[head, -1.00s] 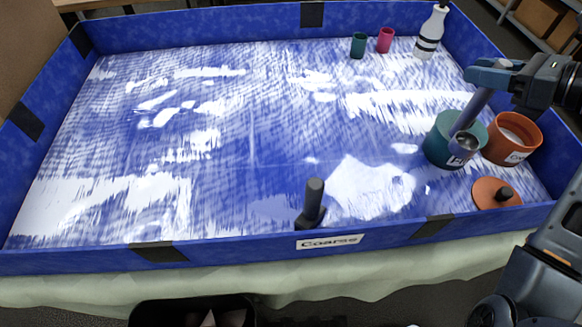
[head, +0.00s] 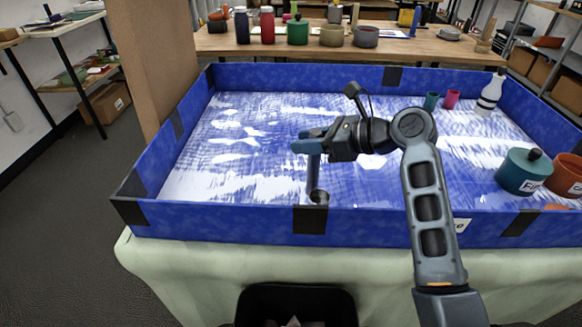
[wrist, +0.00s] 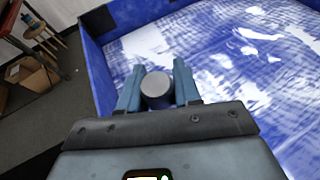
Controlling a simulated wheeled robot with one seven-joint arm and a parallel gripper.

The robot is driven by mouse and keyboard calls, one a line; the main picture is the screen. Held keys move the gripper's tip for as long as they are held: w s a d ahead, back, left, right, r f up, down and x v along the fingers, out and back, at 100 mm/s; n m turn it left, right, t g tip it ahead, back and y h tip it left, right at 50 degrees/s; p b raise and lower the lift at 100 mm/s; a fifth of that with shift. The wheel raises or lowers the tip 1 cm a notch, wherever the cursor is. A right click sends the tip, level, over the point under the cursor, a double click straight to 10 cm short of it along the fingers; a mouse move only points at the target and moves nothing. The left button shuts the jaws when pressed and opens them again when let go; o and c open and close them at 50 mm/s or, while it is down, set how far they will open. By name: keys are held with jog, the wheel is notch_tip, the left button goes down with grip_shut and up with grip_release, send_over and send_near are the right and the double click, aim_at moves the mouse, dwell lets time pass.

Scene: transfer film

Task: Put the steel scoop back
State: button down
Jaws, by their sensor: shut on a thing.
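The steel scoop (head: 313,175) hangs upright from my gripper (head: 308,143), its small round cup low beside the inner side of the tray's front wall. I cannot tell whether the cup touches the tray floor. In the wrist view, the blue fingers of my gripper (wrist: 158,72) are shut on the scoop's handle, whose round grey end (wrist: 157,91) shows between them. The big blue-walled tray (head: 215,222) holds white material streaked over a blue floor. A scoop holder cannot be made out.
A lidded teal pot (head: 523,172), an orange pot (head: 568,176) and an orange lid (head: 556,207) are at the tray's right. A white bottle (head: 490,95) and two small cups, teal (head: 431,101) and pink (head: 452,98), stand behind. A tall brown panel (head: 152,65) rises at left.

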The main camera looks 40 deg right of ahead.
notch_tip(320, 180, down, 6)
jog(key=w+a, duration=0.1)
jog(key=a, duration=0.1)
jog(key=shift+w+r, duration=0.15)
jog(key=shift+w, duration=0.2)
jog(key=shift+a, duration=0.1)
jog(key=c, duration=0.8)
grip_release()
jog(key=shift+b, duration=0.35)
jog(key=v, duration=1.2)
jog(key=shift+p, duration=0.35)
